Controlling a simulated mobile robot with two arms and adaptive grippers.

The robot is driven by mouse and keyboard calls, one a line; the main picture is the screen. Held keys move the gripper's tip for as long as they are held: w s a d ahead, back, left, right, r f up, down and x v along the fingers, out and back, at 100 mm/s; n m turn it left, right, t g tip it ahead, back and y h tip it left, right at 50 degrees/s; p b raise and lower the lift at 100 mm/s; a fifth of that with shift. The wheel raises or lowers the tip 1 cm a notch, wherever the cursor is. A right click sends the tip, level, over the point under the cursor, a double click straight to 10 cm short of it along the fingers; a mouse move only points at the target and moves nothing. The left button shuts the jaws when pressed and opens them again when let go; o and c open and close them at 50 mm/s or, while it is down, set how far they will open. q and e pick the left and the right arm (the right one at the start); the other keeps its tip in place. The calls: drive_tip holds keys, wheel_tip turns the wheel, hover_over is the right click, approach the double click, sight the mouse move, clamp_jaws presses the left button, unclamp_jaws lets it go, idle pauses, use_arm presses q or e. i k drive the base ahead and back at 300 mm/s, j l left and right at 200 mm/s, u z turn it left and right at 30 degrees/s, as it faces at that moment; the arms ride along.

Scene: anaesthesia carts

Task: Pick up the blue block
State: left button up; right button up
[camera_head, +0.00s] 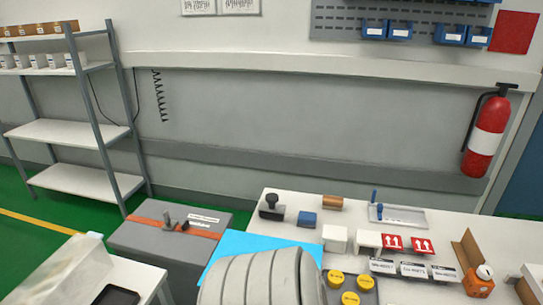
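A small blue block (306,219) sits on the white table (280,203), near its far left part. It stands between a black-knobbed stamp (271,208) on its left and a brown copper-coloured cylinder (333,203) behind it to the right. White blocks (335,239) stand in front of it to the right. The block is in plain view, with nothing on top of it. Neither of my grippers shows in the head view, so I cannot see whether they are open or shut.
A blue sheet (232,243) lies at the table's left, partly hidden by a ribbed grey part of mine. Yellow discs (350,298), red-and-white labelled pieces (423,244) and a metal tray (405,216) crowd the right. A grey case (135,236) with an orange strap stands at the left.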

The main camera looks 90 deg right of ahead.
sight(307, 219)
drive_tip(key=z, duration=3.05)
